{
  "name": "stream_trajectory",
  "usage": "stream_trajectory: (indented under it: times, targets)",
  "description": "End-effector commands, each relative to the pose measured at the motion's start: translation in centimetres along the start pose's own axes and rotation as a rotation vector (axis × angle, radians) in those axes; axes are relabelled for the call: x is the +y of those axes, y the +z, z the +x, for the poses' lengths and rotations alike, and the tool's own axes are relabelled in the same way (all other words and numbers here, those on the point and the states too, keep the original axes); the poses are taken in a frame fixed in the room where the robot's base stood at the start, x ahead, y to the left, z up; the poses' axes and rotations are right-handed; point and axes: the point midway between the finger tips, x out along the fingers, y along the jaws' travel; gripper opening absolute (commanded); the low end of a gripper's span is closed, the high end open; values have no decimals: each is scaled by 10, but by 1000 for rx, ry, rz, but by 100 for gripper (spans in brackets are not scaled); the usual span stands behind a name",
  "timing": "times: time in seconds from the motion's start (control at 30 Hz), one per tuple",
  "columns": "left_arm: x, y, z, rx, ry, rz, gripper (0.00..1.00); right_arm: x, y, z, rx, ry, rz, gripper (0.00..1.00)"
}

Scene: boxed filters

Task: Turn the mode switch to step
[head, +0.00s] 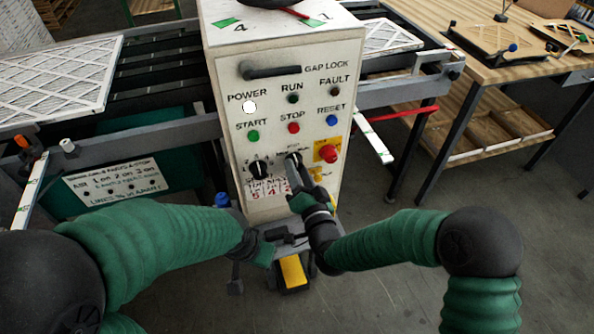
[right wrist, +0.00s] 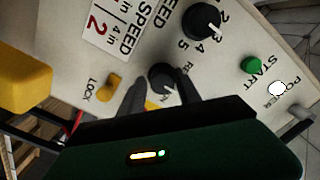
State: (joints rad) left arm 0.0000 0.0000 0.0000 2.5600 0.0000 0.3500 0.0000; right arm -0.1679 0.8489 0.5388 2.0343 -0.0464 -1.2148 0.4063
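The mode switch, a black knob (head: 294,159), sits low on the front of the white control box (head: 272,105). The right wrist view shows it as a black knob (right wrist: 163,76) with a white pointer line; its lettering is partly covered. My right gripper (head: 298,186) is just in front of it. In the right wrist view its two fingers (right wrist: 160,88) stand apart, one on each side of the knob; I cannot tell whether they touch it. My left gripper (head: 280,236) is low, below the box front, and its fingers are unclear.
The black speed knob (right wrist: 202,22) is close beside the mode switch. A yellow lock piece (right wrist: 110,86) and the red emergency button on yellow (head: 327,153) are also near. Start (head: 252,136), stop (head: 293,128) and reset (head: 332,120) buttons are above. A conveyor with filters (head: 60,75) is at left.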

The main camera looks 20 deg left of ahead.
Motion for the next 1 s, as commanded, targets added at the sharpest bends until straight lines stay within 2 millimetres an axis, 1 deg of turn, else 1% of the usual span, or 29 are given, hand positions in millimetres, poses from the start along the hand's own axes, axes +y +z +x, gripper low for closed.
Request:
stream_trajectory:
  times: [0.03,0.1,0.37,0.47,0.57,0.67,0.8,1.0]
  targets:
    - [0,0,0,0,0,0,0,0,0,0,0,0,0,48]
    - [0,0,0,0,0,0,0,0,0,0,1,-1,0,55]
    - [0,0,0,0,0,0,0,-2,0,0,1,-3,-1,55]
    - [0,0,1,0,0,0,0,-2,0,-5,2,-4,-1,55]
    - [0,1,2,0,0,0,0,-1,0,-22,1,-2,-1,55]
    - [0,1,5,0,0,0,0,0,1,-49,-1,-2,-2,55]
    - [0,2,8,0,0,0,0,0,1,-89,-1,-2,-3,55]
    - [0,3,13,0,0,0,0,2,2,-142,-2,0,-1,55]
